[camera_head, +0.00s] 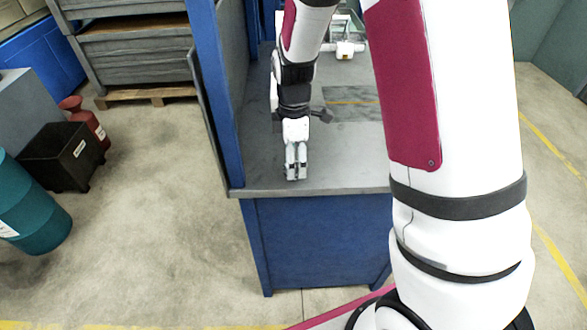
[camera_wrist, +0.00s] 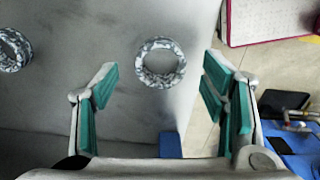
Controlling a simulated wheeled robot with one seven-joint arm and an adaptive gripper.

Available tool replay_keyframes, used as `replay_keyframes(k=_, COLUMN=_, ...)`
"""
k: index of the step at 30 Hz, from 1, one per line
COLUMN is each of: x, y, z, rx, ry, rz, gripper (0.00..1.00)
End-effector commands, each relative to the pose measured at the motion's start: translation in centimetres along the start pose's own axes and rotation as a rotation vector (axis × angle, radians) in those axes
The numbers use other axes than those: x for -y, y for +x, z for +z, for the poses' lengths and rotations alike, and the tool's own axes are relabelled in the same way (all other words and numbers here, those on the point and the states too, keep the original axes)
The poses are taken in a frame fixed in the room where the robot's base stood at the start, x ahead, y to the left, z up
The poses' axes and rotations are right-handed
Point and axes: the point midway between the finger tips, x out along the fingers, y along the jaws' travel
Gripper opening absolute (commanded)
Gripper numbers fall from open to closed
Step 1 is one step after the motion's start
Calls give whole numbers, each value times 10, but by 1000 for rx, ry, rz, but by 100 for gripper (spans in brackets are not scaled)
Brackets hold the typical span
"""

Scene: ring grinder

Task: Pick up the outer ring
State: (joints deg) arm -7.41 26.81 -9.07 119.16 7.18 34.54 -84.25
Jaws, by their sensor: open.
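Two mottled grey-and-white rings lie on the grey bench top in the wrist view. One ring (camera_wrist: 160,63) lies at the upper centre, and the other ring (camera_wrist: 14,50) is at the left edge, partly cut off. I cannot tell from their looks which is the outer ring. My gripper (camera_wrist: 162,66) is open, with teal pads on its fingers. The centre ring appears between the fingertips, with clear gaps on both sides and nothing held. In the head view my gripper (camera_head: 296,176) points down over the bench's front-left part. I cannot make out the rings there.
The grey bench top (camera_head: 348,168) has a blue base (camera_head: 318,245) and a blue post (camera_head: 216,90) at its left. A white device (camera_head: 345,48) stands at the back. Dark and blue items (camera_wrist: 290,125) lie beyond the bench at the wrist view's right.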

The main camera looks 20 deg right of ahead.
Motion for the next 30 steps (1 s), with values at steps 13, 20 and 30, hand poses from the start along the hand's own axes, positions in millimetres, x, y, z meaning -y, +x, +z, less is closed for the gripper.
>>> replay_keyframes(k=13, x=1, y=24, z=0, rx=0, ry=0, rz=0, gripper=66)
replay_keyframes(k=20, x=1, y=24, z=0, rx=0, ry=0, rz=0, gripper=19)
replay_keyframes(k=30, x=0, y=23, z=0, rx=-1, ry=0, rz=1, gripper=11)
